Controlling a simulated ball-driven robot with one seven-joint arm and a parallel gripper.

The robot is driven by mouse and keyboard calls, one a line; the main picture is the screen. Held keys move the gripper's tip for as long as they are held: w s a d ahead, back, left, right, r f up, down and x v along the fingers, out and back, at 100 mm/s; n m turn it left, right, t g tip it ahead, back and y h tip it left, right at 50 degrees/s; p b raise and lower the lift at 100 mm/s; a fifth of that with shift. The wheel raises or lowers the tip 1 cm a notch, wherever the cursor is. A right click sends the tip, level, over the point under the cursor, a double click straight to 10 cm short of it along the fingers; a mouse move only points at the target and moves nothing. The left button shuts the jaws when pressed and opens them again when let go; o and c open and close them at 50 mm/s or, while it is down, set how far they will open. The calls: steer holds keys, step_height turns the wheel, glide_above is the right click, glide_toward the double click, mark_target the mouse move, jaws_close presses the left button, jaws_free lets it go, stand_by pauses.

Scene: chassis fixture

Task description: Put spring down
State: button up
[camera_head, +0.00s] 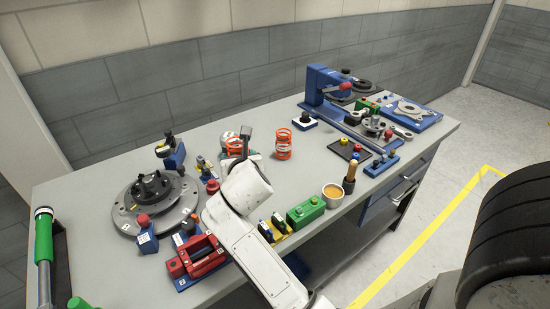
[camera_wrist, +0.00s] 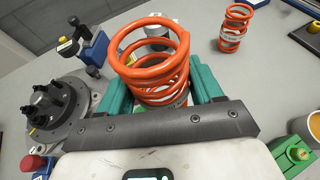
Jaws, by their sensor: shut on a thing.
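An orange coil spring (camera_wrist: 155,70) stands between the teal fingers of my gripper (camera_wrist: 161,88) in the wrist view. The fingers are shut on its lower part, and its upper coils stick up above them. In the head view my gripper (camera_head: 238,143) is over the middle of the bench, and its white wrist hides most of the held spring. I cannot tell whether the spring's base touches the bench. A second orange spring (camera_wrist: 235,28) stands upright on the bench, apart from my gripper; in the head view it is just to the right (camera_head: 283,143).
The grey bench (camera_head: 107,270) has a round black fixture (camera_head: 152,195) at left and a red clamp (camera_head: 196,257) at front. A green block (camera_head: 305,212) and a cup (camera_head: 333,194) are to the right. A blue press (camera_head: 322,88) stands behind. Bench around the second spring is mostly clear.

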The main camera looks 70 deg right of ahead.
steer(key=s+d+f, duration=0.1)
steer(key=d+f, duration=0.1)
steer(key=d, duration=0.1)
steer(key=s+d+f, duration=0.2)
steer(key=d+f, duration=0.1)
steer(key=d, duration=0.1)
steer(key=s+d+f+p, duration=0.1)
steer(key=d+f, duration=0.2)
steer(key=shift+s+d, duration=0.15)
steer(key=shift+s, duration=0.2)
steer(key=f, duration=0.3)
steer(key=shift+s+d+f, duration=0.1)
steer(key=shift+s+d, duration=0.1)
steer(key=shift+d, duration=0.15)
steer(key=shift+f, duration=0.4)
steer(key=shift+f, duration=0.15)
steer(key=o, duration=1.4)
